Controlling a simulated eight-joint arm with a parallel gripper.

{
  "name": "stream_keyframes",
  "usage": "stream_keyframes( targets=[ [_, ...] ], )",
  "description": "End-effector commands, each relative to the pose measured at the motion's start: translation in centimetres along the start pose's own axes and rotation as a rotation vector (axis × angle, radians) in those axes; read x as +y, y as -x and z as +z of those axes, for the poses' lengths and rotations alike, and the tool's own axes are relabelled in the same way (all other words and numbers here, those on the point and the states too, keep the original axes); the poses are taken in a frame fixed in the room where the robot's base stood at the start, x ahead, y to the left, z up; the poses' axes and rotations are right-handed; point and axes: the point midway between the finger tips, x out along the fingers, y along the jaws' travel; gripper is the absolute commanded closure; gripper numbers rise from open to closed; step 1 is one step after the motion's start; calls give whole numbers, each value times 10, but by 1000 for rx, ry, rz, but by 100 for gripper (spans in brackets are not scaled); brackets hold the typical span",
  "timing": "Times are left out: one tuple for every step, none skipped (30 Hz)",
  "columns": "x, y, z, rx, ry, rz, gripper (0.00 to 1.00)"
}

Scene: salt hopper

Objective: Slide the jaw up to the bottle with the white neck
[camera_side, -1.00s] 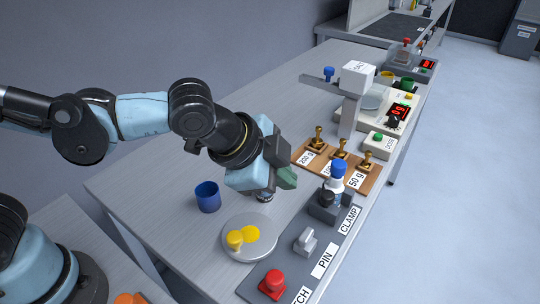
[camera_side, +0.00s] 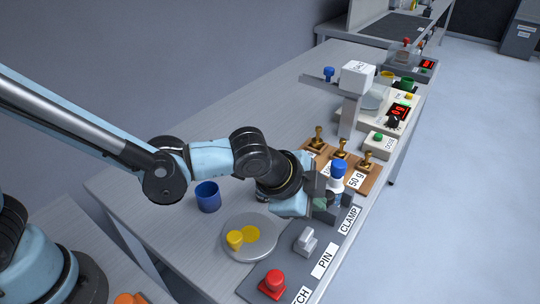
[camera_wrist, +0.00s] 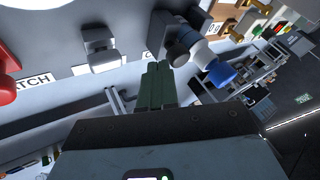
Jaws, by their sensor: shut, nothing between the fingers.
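The bottle with the white neck (camera_side: 337,182) and blue cap stands at the CLAMP station. In the wrist view the bottle (camera_wrist: 204,54) lies just right of the dark jaw knob (camera_wrist: 177,52). The clamp's dark grey jaw block is mostly hidden behind my gripper (camera_side: 319,204) in the side view. My gripper's green fingers (camera_wrist: 159,70) are shut with nothing between them. Their tips are close beside the knob on the side away from the bottle; I cannot tell if they touch. The gap between jaw and bottle is hidden.
On the same panel are a grey PIN handle (camera_side: 306,242) and a red LATCH knob (camera_side: 273,282). A round plate (camera_side: 235,254) with yellow pieces and a blue cup (camera_side: 208,197) lie left.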

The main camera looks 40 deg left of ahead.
Motion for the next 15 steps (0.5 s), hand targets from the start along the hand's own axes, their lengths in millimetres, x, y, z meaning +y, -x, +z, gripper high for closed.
stream_keyframes(
  targets=[
    [0, -4, 0, 0, 0, 0, 100],
    [0, -6, 0, 0, 0, 0, 100],
    [0, -8, 0, 0, 0, 0, 100],
    [0, -10, 0, 0, 0, 0, 100],
    [0, -11, 0, 0, 0, 0, 100],
    [0, -12, 0, 0, 0, 0, 100],
    [0, -13, 0, 0, 0, 0, 100],
    [0, -13, 0, 0, 0, 0, 100],
    [0, -14, 0, 0, 0, 0, 100],
    [0, -14, 0, 0, 0, 0, 100],
    [0, -14, 0, 0, 0, 0, 100],
    [0, -14, 0, 0, 0, 0, 100],
    [0, -14, 0, 0, 0, 0, 100],
    [0, -14, 0, 0, 0, 0, 100],
    [0, -14, 0, 0, 0, 0, 100]
  ],
)
